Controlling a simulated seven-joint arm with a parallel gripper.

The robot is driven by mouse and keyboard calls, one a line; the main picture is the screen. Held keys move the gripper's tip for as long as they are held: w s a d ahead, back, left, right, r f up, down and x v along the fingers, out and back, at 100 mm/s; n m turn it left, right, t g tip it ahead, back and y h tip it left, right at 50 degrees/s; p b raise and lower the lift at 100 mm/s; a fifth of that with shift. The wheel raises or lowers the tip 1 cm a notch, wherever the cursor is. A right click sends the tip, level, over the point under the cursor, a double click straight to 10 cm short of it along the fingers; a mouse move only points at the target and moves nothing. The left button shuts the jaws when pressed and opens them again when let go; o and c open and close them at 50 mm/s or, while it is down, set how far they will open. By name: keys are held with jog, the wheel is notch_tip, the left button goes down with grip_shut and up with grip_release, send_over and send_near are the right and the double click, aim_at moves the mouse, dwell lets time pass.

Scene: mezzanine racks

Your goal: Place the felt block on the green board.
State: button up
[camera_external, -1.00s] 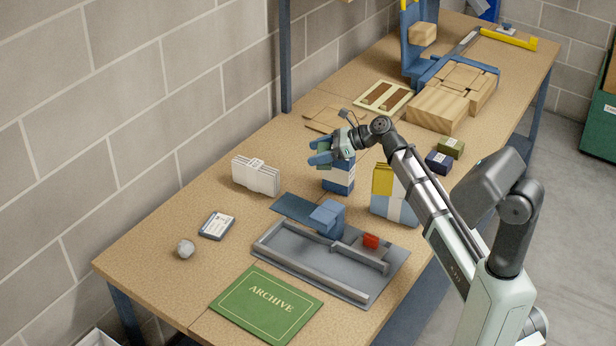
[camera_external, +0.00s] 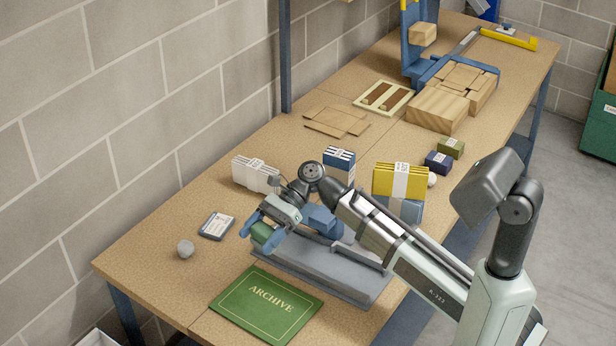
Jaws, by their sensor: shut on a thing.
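The green board (camera_external: 266,306), marked ARCHIVE, lies flat at the front edge of the table. My gripper (camera_external: 262,232) has blue fingers and is shut on a green block, which I take to be the felt block (camera_external: 262,233). The block is held in the air just beyond the board's far edge in the picture, near the left end of the grey tray. It is apart from the board as far as I can see. The fingers partly hide the block.
The grey tray (camera_external: 322,277) with a blue block (camera_external: 321,219) lies right beside the board, under my arm. A grey ball (camera_external: 186,249) and a label card (camera_external: 216,226) lie to the left. White (camera_external: 254,175), blue (camera_external: 339,165) and yellow (camera_external: 384,180) bundles stand behind.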

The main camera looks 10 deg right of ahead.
aim_at(262, 309)
jog(key=s+a+n+g+h, duration=0.2)
jog(key=s, duration=0.6)
jog(key=shift+y, duration=0.3)
jog(key=shift+w+d+f, duration=0.1)
jog(key=shift+w+f, duration=0.05)
jog(key=shift+f, duration=2.3)
jog(key=shift+w+d+f, duration=0.1)
jog(key=shift+w+f, duration=0.1)
jog(key=shift+f, duration=2.3)
jog(key=shift+w+f, duration=0.15)
jog(key=shift+f, duration=2.3)
jog(key=shift+f, duration=0.1)
jog(key=o, duration=1.1)
